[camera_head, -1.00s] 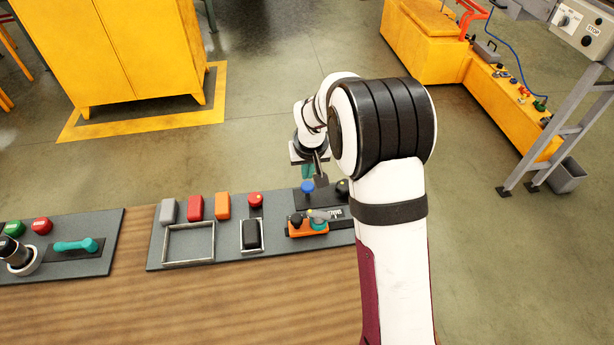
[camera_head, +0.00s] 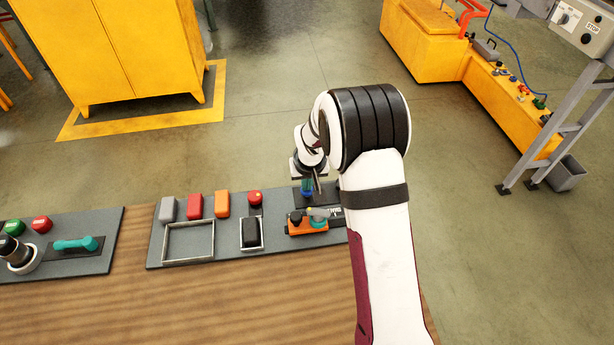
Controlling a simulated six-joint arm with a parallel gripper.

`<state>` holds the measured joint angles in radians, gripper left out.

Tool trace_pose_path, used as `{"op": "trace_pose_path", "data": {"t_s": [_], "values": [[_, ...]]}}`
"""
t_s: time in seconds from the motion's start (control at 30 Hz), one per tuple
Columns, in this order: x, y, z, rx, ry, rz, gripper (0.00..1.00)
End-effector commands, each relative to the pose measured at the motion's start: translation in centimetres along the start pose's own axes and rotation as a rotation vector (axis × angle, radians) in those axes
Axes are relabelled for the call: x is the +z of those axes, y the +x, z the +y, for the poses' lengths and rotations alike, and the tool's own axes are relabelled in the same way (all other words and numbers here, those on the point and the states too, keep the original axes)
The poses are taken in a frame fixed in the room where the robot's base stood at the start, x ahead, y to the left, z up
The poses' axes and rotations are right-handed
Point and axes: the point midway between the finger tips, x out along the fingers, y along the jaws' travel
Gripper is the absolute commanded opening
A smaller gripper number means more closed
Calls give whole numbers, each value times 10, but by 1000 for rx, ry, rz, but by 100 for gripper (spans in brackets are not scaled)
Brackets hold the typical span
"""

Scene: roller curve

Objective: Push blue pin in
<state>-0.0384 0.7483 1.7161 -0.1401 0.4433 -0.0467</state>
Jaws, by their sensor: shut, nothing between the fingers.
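The blue pin (camera_head: 306,194) stands on a dark plate at the back right of the grey panel, left of my arm. Only its lower part shows clearly. My gripper (camera_head: 307,186) points down directly above the pin, with its fingertips at or very close to the pin's top. The gripper is shut and holds nothing. I cannot tell whether the fingertips touch the pin. My wrist hides part of the area behind it.
An orange device (camera_head: 307,225) sits just in front of the pin. To the left are a red button (camera_head: 255,198), a black switch (camera_head: 251,232) and a metal frame (camera_head: 189,243). The wooden table (camera_head: 220,295) is clear in front.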

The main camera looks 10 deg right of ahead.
Motion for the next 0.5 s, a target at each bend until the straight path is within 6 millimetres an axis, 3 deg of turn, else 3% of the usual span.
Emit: {"op": "trace_pose_path", "data": {"t_s": [0.17,0.27,0.37,0.5], "values": [[5,6,0,1,-5,-10,0],[2,-1,0,1,-4,-8,0],[-6,-23,0,1,-3,0,0],[-12,-68,0,0,0,5,0]]}}
